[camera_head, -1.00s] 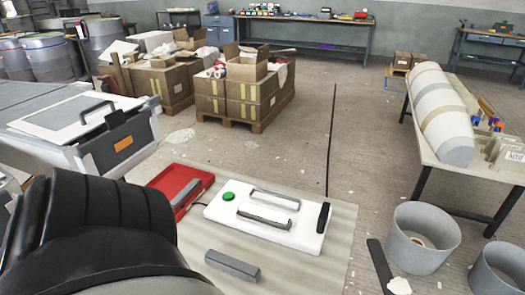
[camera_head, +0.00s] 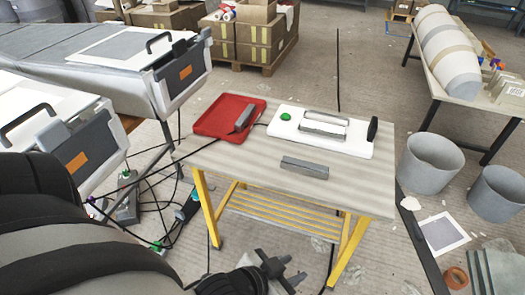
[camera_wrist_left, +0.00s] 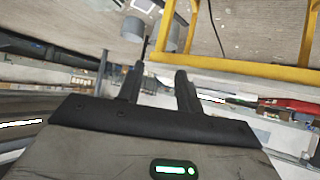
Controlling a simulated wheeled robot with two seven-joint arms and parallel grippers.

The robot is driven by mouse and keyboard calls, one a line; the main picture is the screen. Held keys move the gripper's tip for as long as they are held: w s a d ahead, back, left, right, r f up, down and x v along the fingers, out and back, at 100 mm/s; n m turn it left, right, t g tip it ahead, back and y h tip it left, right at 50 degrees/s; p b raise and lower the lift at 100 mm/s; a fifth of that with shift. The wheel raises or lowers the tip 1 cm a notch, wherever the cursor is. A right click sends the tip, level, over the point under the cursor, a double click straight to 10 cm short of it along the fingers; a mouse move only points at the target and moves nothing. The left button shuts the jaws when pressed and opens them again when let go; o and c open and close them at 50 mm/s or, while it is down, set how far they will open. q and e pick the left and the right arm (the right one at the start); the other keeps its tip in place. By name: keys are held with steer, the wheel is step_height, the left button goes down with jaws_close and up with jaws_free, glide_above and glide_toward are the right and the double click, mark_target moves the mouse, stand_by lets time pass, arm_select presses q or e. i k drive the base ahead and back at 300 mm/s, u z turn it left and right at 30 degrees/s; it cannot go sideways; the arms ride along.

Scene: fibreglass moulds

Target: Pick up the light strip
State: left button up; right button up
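A grey bar (camera_head: 305,167) lies near the front edge of a small wooden-topped table (camera_head: 362,188). Another grey bar (camera_head: 244,117) rests in a red tray (camera_head: 223,120) at the table's left. A white fixture (camera_head: 342,145) with a green button (camera_head: 285,117) holds a third light grey bar (camera_head: 324,126). I cannot tell which bar is the light strip. My left gripper (camera_head: 285,269) is low in front of the table, below its top. Its two fingers are apart and empty, as the left wrist view (camera_wrist_left: 159,70) shows. My right gripper is out of view.
The table stands on yellow legs (camera_head: 204,207) with a slatted lower shelf (camera_head: 272,209). Grey machines with orange-marked boxes (camera_head: 185,72) stand at the left, with cables on the floor. Grey buckets (camera_head: 430,163) stand at the right. The table's front right is clear.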

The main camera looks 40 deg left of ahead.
mark_target(311, 169)
steer(key=u, duration=1.15)
steer(key=i, duration=0.45)
